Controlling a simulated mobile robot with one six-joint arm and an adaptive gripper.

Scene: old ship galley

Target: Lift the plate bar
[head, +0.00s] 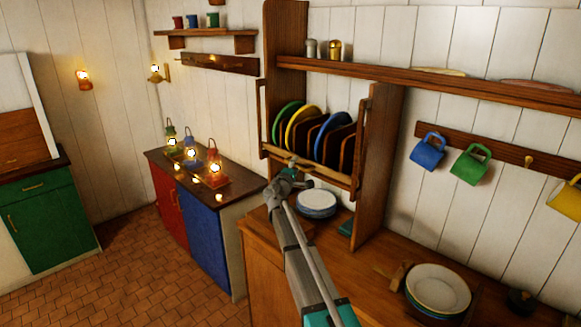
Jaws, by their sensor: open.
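The wooden plate bar (335,177) runs across the lower front of the plate rack (380,150) in the head view. Behind it, a green plate (281,117), a yellow plate (299,120) and a blue plate (325,127) stand on edge between wooden dividers. My gripper (289,170) is open at the left-middle part of the bar and overlaps it in the picture. I cannot tell whether the fingers touch the bar or are around it. My arm and gripper hide part of the bar's lower edge.
A stack of white plates (317,199) sits under the rack on the wooden counter (262,240). Another plate stack (438,287) stands at the right. Mugs hang on the right wall, including a green mug (470,164). Lit lanterns (213,168) stand at the left.

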